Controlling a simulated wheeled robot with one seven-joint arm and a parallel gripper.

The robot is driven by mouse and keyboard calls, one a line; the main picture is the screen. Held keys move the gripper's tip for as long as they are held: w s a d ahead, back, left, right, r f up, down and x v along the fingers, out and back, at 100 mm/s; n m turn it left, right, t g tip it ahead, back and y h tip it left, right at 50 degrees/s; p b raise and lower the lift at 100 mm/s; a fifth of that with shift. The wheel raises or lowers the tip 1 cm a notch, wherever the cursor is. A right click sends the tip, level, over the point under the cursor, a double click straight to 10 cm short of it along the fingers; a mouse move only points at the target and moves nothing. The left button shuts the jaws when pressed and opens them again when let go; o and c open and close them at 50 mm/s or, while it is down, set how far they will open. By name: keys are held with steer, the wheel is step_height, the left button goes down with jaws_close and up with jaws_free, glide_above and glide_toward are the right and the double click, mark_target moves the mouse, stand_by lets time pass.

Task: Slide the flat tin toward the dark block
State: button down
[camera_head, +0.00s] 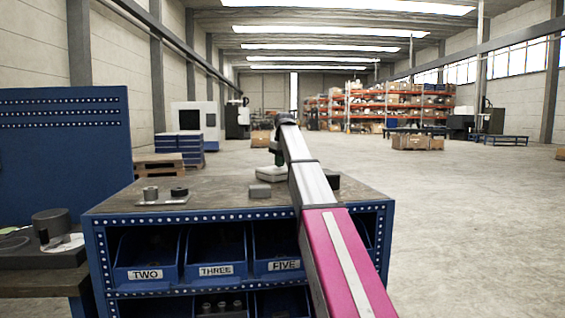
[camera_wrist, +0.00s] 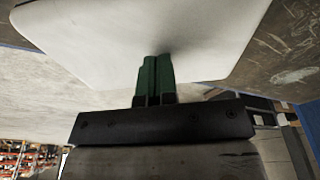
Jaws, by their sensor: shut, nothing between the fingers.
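The flat tin (camera_head: 268,175) is pale and low, lying on the bench top (camera_head: 225,199) beneath my gripper (camera_head: 277,157), partly hidden by my arm. In the wrist view the tin (camera_wrist: 130,35) fills much of the upper picture as a broad white face with rounded corners. My gripper also shows there (camera_wrist: 157,62), its green fingers shut together with nothing between them and their tips against or very near the tin; I cannot tell if they touch. The dark block (camera_head: 333,180) stands right of the tin, just beyond my arm, partly covered by it.
A grey block (camera_head: 260,191) lies in front of the tin. Blue bins (camera_head: 215,269) fill the shelf below. The bench top between plate and grey block is clear.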

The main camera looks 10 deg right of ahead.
mark_target(282, 172)
steer(key=shift+s+f, duration=0.3)
steer(key=shift+f, duration=0.2)
steer(key=shift+s, duration=0.15)
steer(key=s+d, duration=0.2)
steer(key=s, duration=0.1)
steer(key=s+d, duration=0.1)
steer(key=shift+s+f, duration=0.25)
steer(key=shift+s, duration=0.2)
steer(key=shift+d+r, duration=0.15)
steer(key=shift+r, duration=0.55)
steer(key=shift+w+r, duration=0.15)
steer(key=shift+w, duration=0.1)
steer(key=shift+r, duration=0.1)
